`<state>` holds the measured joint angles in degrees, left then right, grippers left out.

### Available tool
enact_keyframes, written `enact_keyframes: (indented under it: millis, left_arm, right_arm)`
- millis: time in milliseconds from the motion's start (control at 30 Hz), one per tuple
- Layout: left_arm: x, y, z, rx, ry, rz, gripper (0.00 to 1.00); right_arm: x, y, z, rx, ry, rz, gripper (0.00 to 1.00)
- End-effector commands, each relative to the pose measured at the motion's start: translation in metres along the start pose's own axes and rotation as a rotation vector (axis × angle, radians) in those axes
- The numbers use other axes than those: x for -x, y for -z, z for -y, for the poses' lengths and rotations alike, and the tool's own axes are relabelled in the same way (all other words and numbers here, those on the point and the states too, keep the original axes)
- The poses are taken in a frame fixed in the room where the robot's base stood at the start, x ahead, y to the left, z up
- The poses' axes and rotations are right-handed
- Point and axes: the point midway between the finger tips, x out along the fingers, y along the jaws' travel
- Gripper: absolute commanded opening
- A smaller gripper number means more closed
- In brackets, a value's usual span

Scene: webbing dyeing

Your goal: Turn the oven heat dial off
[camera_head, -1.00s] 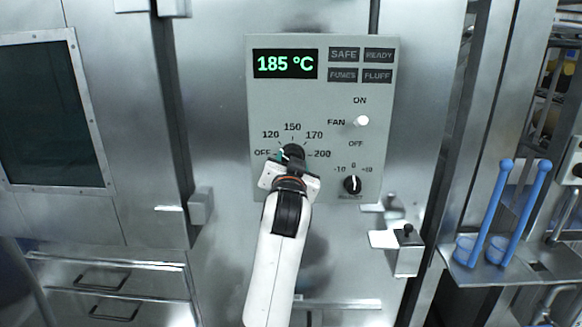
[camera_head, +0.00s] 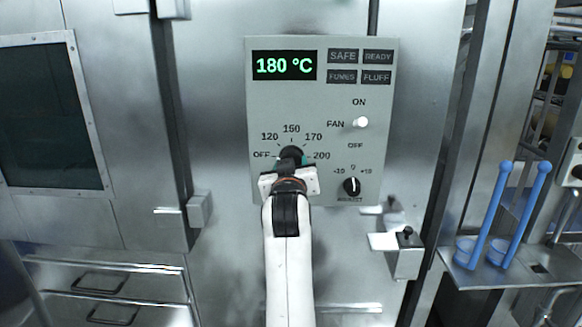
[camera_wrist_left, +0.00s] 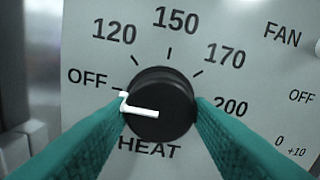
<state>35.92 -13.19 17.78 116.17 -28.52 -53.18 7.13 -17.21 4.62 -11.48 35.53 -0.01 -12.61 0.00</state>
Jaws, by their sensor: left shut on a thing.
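The black HEAT dial (camera_head: 291,152) is on the grey control panel, partly hidden by my left gripper in the head view. In the left wrist view, the dial (camera_wrist_left: 165,90) sits between the two green fingers of my left gripper (camera_wrist_left: 161,114), which is shut on it. The dial's white pointer (camera_wrist_left: 140,111) points left, toward the OFF side, a little below the OFF tick. The OFF label (camera_wrist_left: 88,77) is left of the dial. The display (camera_head: 284,66) reads 180 °C. My right gripper is not in view.
On the panel (camera_head: 385,105), a white FAN switch (camera_head: 361,122) and a smaller black ADJUST knob (camera_head: 352,186) are right of the dial. A metal bracket (camera_head: 404,258) sticks out below right. Blue-handled tools (camera_head: 491,210) stand on a shelf at the right.

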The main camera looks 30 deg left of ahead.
Motion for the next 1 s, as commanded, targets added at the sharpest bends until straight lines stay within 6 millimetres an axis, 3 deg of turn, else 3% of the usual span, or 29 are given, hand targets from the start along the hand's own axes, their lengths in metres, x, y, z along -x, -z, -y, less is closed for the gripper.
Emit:
enact_keyframes:
  millis: [400, 433, 533, 1000]
  left_arm:
    - [-0.0003, 0.0026, 0.0000, 0.009, 0.000, -0.007, 0.23]
    - [-0.0002, 0.0026, 0.0000, 0.009, 0.000, -0.007, 0.51]
    - [-0.0002, 0.0022, 0.0000, 0.008, 0.000, -0.006, 0.67]
    - [-0.0016, 0.0002, 0.0004, 0.007, 0.001, -0.002, 0.68]
  right_arm:
    - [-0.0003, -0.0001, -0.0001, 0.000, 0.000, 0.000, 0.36]
    - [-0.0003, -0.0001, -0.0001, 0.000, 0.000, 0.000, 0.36]
    - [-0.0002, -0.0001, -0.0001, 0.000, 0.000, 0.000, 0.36]
    - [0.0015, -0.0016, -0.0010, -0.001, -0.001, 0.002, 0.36]
